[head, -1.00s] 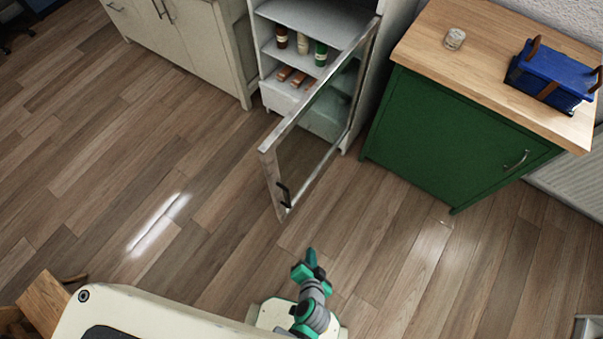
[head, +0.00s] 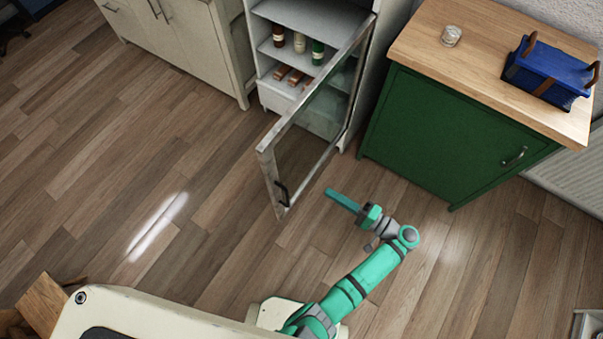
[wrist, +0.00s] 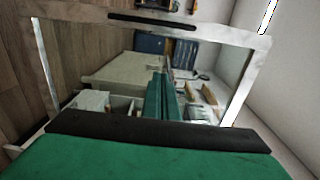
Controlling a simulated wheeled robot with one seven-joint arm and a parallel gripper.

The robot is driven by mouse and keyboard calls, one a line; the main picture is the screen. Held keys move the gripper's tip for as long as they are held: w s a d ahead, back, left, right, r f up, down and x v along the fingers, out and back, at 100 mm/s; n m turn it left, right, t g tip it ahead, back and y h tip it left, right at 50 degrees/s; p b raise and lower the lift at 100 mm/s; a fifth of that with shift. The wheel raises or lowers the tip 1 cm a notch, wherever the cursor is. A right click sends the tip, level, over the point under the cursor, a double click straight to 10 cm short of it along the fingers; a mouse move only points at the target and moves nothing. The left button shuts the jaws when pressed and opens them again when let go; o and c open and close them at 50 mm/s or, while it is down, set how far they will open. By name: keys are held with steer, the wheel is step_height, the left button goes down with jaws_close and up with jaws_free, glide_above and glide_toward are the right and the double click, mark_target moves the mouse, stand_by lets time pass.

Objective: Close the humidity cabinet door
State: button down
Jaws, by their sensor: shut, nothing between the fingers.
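The humidity cabinet (head: 266,70) stands at the top centre of the head view with its shelves exposed. Its glass door (head: 268,150), framed in worn grey metal, stands wide open and juts toward me. A dark handle (head: 281,192) is on the door's free edge. My gripper (head: 328,191) is shut and empty, to the right of the door's free end and pointing left toward it, with a small gap in the head view. In the wrist view, the door frame (wrist: 205,30) spans the picture and my shut fingers (wrist: 160,88) show in front of the glass.
A green cabinet (head: 440,130) with a wooden top stands right of the door, carrying a blue case (head: 548,70) and a small glass jar (head: 451,36). A pale cabinet (head: 190,40) stands to the left. The floor left of the door is clear.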

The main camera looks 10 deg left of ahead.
glide_toward(290, 168)
steer(key=x, duration=0.6)
steer(key=shift+a, duration=0.2)
stand_by(0.4)
